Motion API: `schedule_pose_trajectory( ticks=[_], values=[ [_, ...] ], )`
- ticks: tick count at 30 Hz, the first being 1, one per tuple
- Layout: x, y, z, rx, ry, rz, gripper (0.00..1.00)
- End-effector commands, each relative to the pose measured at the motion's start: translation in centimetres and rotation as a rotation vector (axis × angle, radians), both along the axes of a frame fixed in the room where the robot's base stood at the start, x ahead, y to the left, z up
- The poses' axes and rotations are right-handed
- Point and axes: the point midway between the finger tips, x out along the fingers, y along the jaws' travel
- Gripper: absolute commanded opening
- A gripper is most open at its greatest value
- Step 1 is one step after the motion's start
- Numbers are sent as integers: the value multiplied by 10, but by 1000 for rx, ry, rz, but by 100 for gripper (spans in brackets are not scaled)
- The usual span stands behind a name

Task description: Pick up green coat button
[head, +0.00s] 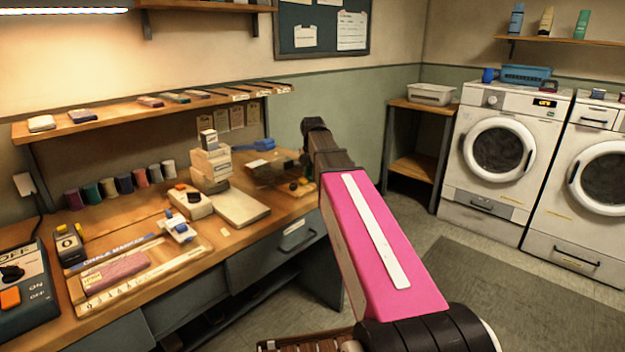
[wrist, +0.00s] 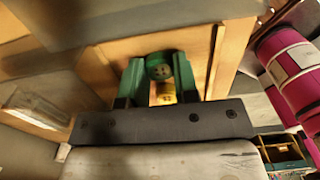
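The green coat button (wrist: 158,68), round with small dark holes, shows in the wrist view between the tips of my gripper (wrist: 160,76). The green finger pads are on either side of it and appear to touch its edges, so my gripper looks shut on it. A small yellow patch (wrist: 166,93) shows between the fingers, nearer the palm; I cannot tell what it belongs to. In the head view I cannot make out the button, and my arm reaches over the right end of the workbench (head: 215,238).
Several thread spools (head: 108,186) stand along the bench's back under a wooden shelf (head: 150,113). A stack of small boxes (head: 211,165) and a pale block (head: 241,207) are left of my arm. Two washing machines (head: 497,150) stand at the right, with open floor before them.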

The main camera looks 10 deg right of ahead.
Motion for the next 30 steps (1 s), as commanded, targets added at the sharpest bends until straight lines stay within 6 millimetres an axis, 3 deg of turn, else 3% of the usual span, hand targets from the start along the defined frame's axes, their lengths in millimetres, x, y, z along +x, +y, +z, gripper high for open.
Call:
schedule_pose_trajectory(
  ticks=[11,30],
  values=[
    [0,0,5,0,0,0,6],
    [1,0,93,0,0,0,6]
  ],
)
